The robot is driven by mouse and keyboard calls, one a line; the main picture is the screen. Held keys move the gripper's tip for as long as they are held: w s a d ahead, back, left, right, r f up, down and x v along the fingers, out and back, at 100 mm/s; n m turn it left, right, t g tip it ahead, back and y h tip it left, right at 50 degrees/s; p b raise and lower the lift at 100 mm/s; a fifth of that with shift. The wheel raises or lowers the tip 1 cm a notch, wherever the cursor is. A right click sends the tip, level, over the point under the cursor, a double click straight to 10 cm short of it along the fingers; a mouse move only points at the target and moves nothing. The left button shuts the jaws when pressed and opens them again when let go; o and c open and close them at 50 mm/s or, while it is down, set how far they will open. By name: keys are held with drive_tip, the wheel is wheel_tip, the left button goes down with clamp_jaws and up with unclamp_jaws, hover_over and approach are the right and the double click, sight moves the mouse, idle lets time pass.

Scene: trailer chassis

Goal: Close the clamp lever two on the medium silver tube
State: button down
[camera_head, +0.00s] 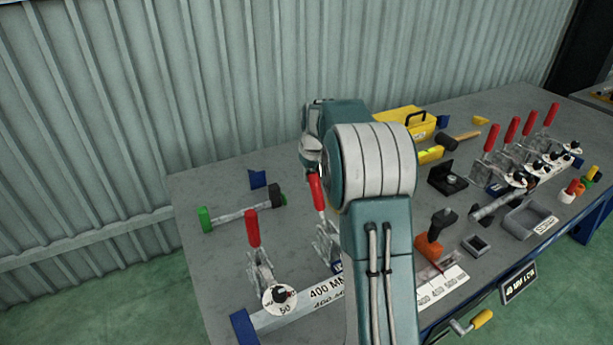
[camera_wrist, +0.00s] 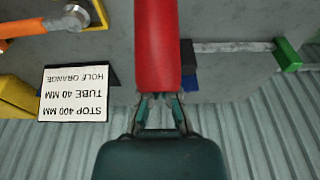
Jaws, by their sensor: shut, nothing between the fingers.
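A silver tube (camera_head: 268,322) marked 400 MM lies at the table's front left. Two toggle clamps stand along it. The left clamp has an upright red lever (camera_head: 252,228). The second clamp's red lever (camera_head: 317,190) also stands upright, and my arm hides part of that clamp. My gripper (camera_head: 311,158) is at the top of this second lever. In the wrist view a red handle (camera_wrist: 158,45) fills the upper middle, and my shut fingertips (camera_wrist: 160,99) are at its near end. Whether they touch it is unclear.
A yellow toolbox (camera_head: 400,122) stands at the back. Several more red-levered clamps (camera_head: 513,131) stand at the right. Grey boxes (camera_head: 528,218) and a label plate (camera_wrist: 75,92) are nearby. The wall is close behind.

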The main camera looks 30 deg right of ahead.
sight(316, 179)
drive_tip(key=shift+s+r, duration=0.1)
drive_tip(key=shift+s, duration=0.1)
drive_tip(key=shift+s+r, duration=0.35)
drive_tip(key=shift+s, duration=0.5)
drive_tip(key=shift+s+r, duration=0.3)
drive_tip(key=shift+s, duration=0.6)
drive_tip(key=shift+s+r, duration=0.2)
drive_tip(key=shift+s, duration=0.95)
wheel_tip(316, 179, up, 8)
